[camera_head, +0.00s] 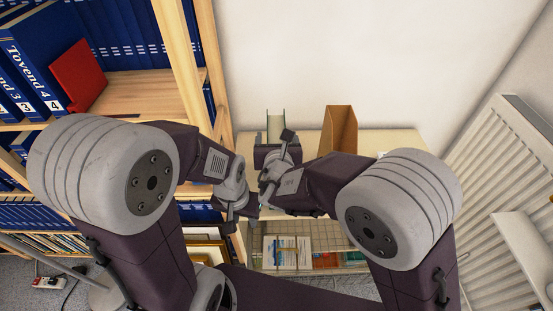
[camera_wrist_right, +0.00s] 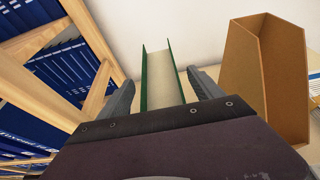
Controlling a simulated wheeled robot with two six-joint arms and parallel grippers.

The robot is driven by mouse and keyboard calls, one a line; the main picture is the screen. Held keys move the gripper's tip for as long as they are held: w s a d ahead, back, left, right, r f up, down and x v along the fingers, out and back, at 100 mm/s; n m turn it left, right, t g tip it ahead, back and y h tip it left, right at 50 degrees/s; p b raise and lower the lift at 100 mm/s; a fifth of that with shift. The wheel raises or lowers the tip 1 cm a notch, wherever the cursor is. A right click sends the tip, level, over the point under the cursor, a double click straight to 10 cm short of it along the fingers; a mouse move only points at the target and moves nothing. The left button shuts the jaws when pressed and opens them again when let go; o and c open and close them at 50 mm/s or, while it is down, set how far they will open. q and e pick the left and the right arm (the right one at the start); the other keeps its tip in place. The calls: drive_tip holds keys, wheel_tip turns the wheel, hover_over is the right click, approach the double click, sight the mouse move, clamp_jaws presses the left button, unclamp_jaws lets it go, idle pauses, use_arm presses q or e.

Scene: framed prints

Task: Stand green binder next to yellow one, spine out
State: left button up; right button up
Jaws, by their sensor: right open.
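The green binder (camera_head: 275,125) stands upright on the pale tabletop near the wall; its pale page block shows between green covers in the right wrist view (camera_wrist_right: 145,78). My right gripper (camera_wrist_right: 162,82) is open, with one finger on each side of the binder. Whether the fingers touch it I cannot tell. In the head view the right gripper (camera_head: 274,152) is at the binder's near end. My left gripper (camera_head: 238,208) is lower, near the shelf's edge; its jaw opening is unclear. I make out no yellow binder.
A tan cardboard file holder (camera_head: 339,130) stands to the right of the green binder; it is close to my right gripper in the wrist view (camera_wrist_right: 268,80). A wooden bookcase (camera_head: 185,75) with blue binders and a red book (camera_head: 78,75) is at left. A radiator (camera_head: 500,170) is at right.

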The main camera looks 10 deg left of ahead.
drive_tip(key=shift+w+f, duration=0.15)
drive_tip(key=shift+w, duration=0.1)
drive_tip(key=shift+s, duration=0.1)
clamp_jaws()
